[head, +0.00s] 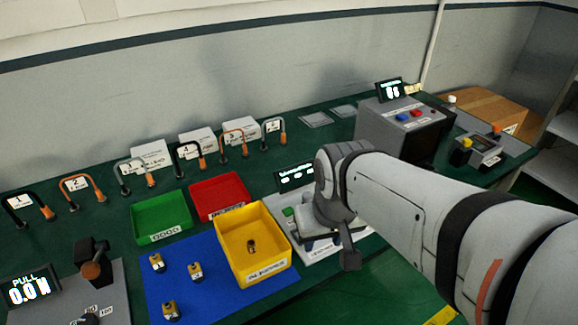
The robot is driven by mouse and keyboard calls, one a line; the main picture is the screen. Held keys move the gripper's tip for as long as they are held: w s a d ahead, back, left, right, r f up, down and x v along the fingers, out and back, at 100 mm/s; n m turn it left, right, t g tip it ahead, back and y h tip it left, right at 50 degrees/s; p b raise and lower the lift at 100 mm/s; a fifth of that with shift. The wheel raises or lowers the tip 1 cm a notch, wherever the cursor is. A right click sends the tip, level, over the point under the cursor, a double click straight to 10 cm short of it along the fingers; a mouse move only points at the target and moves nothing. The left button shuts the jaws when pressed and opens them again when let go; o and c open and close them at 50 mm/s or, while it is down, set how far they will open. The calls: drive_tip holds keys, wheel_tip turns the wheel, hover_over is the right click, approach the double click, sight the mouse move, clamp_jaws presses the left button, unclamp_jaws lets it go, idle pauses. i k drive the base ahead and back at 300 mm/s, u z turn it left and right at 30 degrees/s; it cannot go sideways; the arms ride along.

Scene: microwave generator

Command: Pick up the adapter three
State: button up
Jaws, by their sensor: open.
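Several small brass-and-dark pieces that look like adapters are in view; I cannot read a number on any. On the blue mat (226,291) stand one at the upper left (157,262), one to the right (195,271) and one at the front (170,310). Another small piece (251,246) lies inside the yellow bin (233,219). My gripper (345,247) is open, over the bench right of the yellow bin, apart from the mat pieces. My arm's wrist hides part of it, and I see nothing held.
A green bin (160,217) and a red bin (219,196) stand behind the mat. Several labelled cable loops (190,157) stand along the back. A grey machine (402,128) stands at the right, a pull-force tester (100,290) at the left front.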

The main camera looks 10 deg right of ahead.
sight(197, 276)
drive_tip(key=u, duration=0.35)
drive_tip(key=k, duration=0.95)
drive_tip(key=u, duration=3.75)
drive_tip(key=i, duration=0.15)
drive_tip(key=z, duration=3)
drive_tip(key=i, duration=1.1)
drive_tip(key=z, duration=0.5)
drive_tip(key=k, duration=0.65)
drive_tip(key=z, duration=0.2)
drive_tip(key=i, duration=0.6)
drive_tip(key=u, duration=0.1)
